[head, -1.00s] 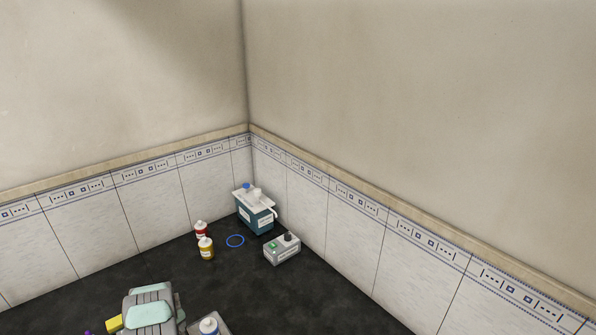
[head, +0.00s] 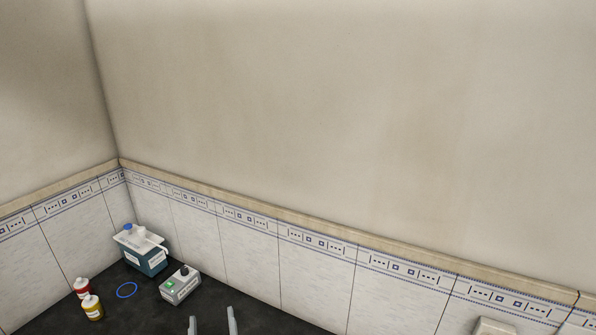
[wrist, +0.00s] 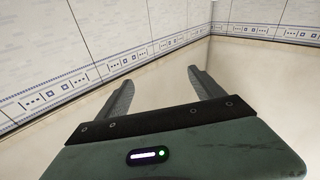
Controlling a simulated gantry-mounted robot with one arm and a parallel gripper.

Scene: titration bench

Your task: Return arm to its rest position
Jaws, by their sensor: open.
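My gripper (head: 212,323) shows at the bottom of the head view as two grey fingertips, held apart with nothing between them. In the wrist view my gripper (wrist: 160,88) is open and empty, its two grey fingers spread in front of the tiled wall. The rest of my arm is out of the head view. No rest position is marked in either view.
A teal box with a white top (head: 141,252) stands in the corner on the dark bench (head: 140,310). Near it are a grey device (head: 180,286), a blue ring (head: 127,290), a red bottle (head: 82,288) and a yellow bottle (head: 92,308). Tiled walls (head: 315,280) border the bench.

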